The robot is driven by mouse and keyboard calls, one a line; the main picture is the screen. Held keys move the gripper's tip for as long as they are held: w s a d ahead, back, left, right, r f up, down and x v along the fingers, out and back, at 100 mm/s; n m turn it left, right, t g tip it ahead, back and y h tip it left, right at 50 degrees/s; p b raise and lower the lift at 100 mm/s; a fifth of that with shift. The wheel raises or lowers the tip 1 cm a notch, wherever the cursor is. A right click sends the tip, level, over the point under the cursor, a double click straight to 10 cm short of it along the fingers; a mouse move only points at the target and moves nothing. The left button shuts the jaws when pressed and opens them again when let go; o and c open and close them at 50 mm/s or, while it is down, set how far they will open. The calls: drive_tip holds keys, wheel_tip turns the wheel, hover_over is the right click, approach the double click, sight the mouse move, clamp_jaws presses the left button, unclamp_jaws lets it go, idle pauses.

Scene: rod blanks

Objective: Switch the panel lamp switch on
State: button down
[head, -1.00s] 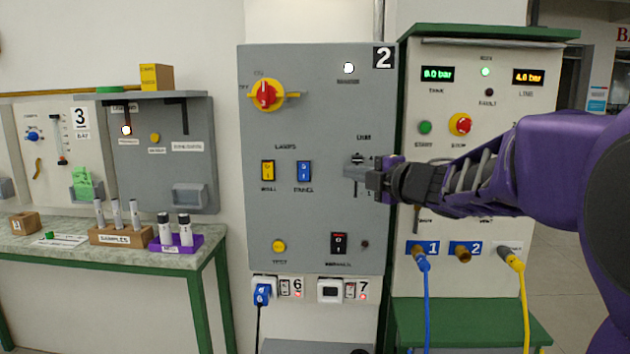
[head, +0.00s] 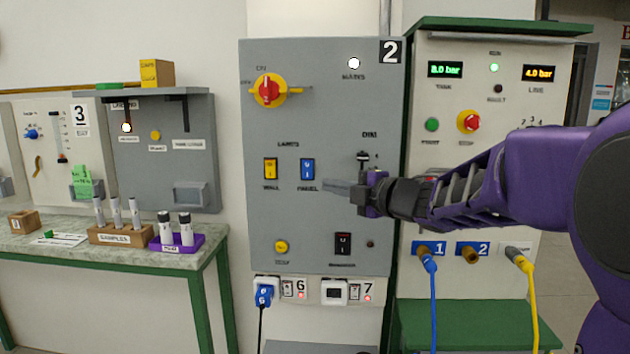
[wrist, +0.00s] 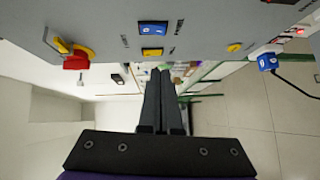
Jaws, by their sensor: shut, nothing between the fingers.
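The panel lamp switch is a blue rocker (head: 307,169) on grey panel 2, above the label "PANEL". It also shows in the wrist view (wrist: 152,28) at the top, near the yellow wall lamp switch (wrist: 152,51). My gripper (head: 326,186) is in front of the panel, just right of and slightly below the blue rocker, its fingers pointing left. In the wrist view the two dark fingers (wrist: 160,72) lie together with nothing between them. I cannot tell whether the fingertips touch the panel. The rocker is not covered in the head view.
The yellow wall lamp switch (head: 270,168) is left of the blue one. A red and yellow rotary switch (head: 269,91), a yellow button (head: 281,247), a black rocker (head: 342,243) and a dimmer slider (head: 363,156) share the panel. A bench with sample tubes stands left.

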sight(303, 178)
drive_tip(key=x, duration=0.3)
drive_tip(key=w+d+x, duration=0.1)
drive_tip(key=x, duration=0.5)
drive_tip(key=shift+w+d+f, duration=0.1)
drive_tip(key=shift+w+d, duration=0.05)
drive_tip(key=shift+d, duration=0.1)
drive_tip(key=shift+w, duration=0.6)
drive_tip(key=shift+w+p, duration=0.2)
drive_tip(key=shift+p, duration=0.1)
drive_tip(key=shift+w+f, duration=0.1)
drive_tip(key=shift+f, duration=0.15)
